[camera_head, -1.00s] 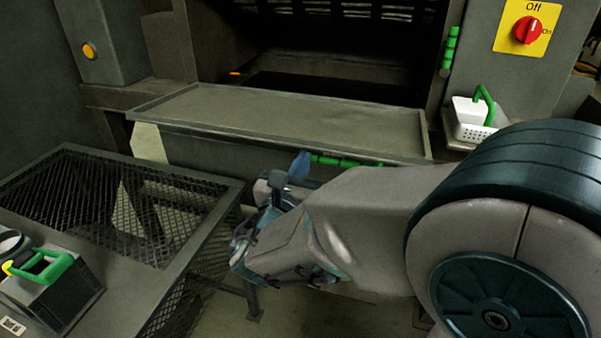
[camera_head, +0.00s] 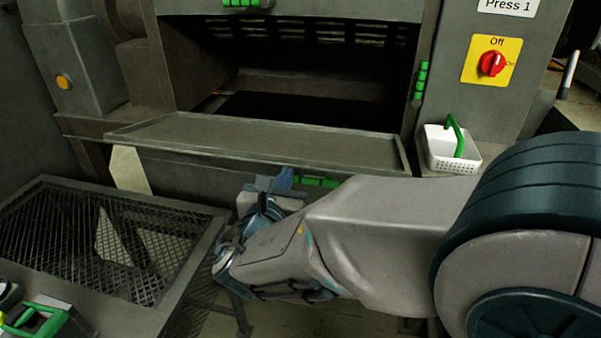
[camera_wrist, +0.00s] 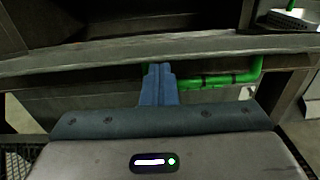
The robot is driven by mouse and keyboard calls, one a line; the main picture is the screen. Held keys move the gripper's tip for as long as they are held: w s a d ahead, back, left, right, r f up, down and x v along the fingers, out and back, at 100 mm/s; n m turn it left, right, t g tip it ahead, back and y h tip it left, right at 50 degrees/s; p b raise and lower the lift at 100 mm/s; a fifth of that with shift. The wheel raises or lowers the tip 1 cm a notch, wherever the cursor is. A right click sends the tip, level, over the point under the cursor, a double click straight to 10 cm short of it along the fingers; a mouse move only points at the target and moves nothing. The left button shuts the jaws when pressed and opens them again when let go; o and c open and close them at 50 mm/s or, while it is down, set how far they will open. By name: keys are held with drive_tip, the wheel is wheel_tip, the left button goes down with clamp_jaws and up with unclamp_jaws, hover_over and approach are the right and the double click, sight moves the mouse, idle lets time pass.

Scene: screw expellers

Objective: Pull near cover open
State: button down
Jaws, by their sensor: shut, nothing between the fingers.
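The near cover (camera_head: 260,137) is a grey rimmed panel that sticks out almost flat below the dark opening of Press 1. The opening behind it is uncovered. A green bar handle (camera_head: 320,182) is on the cover's underside, partly hidden by my arm; in the wrist view the handle (camera_wrist: 225,79) runs right of my fingers. My gripper (camera_head: 277,182) has blue fingers, closed together and empty, just under the cover's front edge. In the wrist view the fingertips (camera_wrist: 158,70) point up at the cover's underside, beside the handle's left part. I cannot tell whether they touch it.
A mesh-topped grey table (camera_head: 30,245) stands at the left, with a green-handled item (camera_head: 35,318) at its near edge. Floor shows below my arm.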

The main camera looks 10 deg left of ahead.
drive_tip(key=shift+w+r, duration=0.1)
drive_tip(key=shift+r, duration=0.4)
drive_tip(key=shift+f, duration=0.1)
